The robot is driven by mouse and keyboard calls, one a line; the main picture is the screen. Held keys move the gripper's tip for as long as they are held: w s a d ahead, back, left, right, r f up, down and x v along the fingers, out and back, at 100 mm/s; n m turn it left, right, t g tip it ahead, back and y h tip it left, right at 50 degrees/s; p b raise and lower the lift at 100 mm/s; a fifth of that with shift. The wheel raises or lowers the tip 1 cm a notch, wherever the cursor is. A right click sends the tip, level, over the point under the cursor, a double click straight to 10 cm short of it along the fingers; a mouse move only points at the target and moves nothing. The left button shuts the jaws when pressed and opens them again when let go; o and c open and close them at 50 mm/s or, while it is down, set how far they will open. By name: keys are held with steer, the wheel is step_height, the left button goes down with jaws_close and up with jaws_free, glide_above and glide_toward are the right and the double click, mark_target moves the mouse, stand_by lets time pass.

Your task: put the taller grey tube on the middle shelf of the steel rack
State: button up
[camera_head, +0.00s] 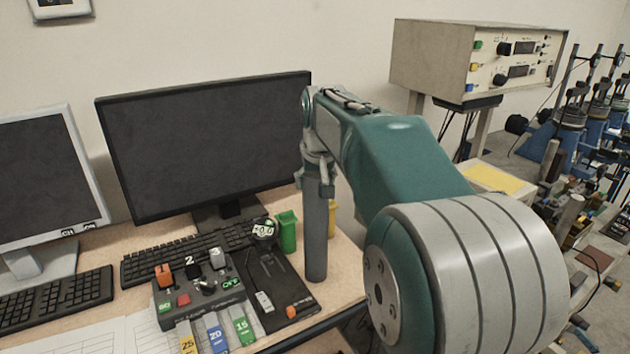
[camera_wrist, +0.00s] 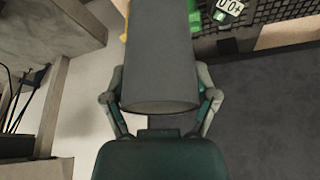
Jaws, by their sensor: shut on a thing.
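A tall grey tube (camera_head: 316,238) stands upright at the right edge of the desk in the head view. My gripper (camera_head: 318,172) is shut on it near its top. In the wrist view the grey tube (camera_wrist: 158,62) lies between the two fingers of my gripper (camera_wrist: 161,88), its round end facing the palm. I cannot tell whether the tube's lower end touches the desk or hangs just above it. Only one grey tube is clear, so I cannot compare heights. I cannot make out the steel rack or its middle shelf in either view.
A green cup (camera_head: 287,232) and a partly hidden yellow cup (camera_head: 332,218) stand close to the tube. A control box (camera_head: 205,287), keyboard (camera_head: 185,252) and monitor (camera_head: 210,145) fill the desk. A large instrument box (camera_head: 430,58) stands behind my arm. Clutter crowds the far right.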

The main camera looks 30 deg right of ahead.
steer(key=o, duration=1.2)
steer(key=shift+f, duration=0.1)
steer(key=v, duration=1)
steer(key=shift+s+a+r, duration=0.25)
steer(key=shift+a+r, duration=0.05)
steer(key=shift+a, duration=0.1)
